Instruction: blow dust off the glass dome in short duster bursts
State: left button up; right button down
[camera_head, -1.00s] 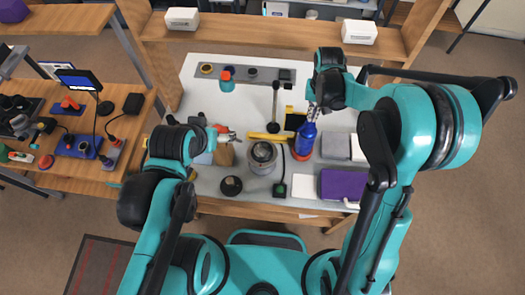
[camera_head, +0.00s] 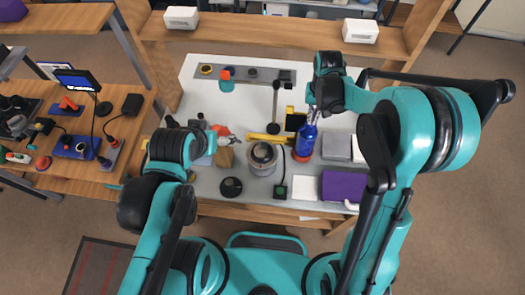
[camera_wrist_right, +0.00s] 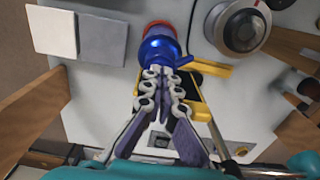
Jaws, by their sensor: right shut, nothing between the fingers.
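The duster, a blue bottle with a red base, stands on the table in the head view (camera_head: 305,141) and at the top of the right wrist view (camera_wrist_right: 160,46). My right gripper (camera_wrist_right: 166,73) is shut and empty, its fingertips overlapping the bottle's near end in the picture; I cannot tell if they touch. It also shows in the head view (camera_head: 314,116). A round grey housing (camera_head: 262,158), with what may be the glass dome on top, stands left of the bottle. Dust is too small to see.
A yellow-handled tool (camera_head: 265,137) lies behind the housing. Grey boxes (camera_head: 336,146) and a purple box (camera_head: 344,185) stand right of the bottle. A black round part (camera_head: 231,187) lies in front.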

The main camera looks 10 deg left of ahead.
dwell(0.6)
jog(key=shift+r+p, duration=0.85)
jog(key=shift+r, duration=0.65)
jog(key=shift+r, duration=0.1)
dwell(1.9)
notch_tip(320, 180, up, 5)
jog(key=p, duration=0.3)
dwell(0.4)
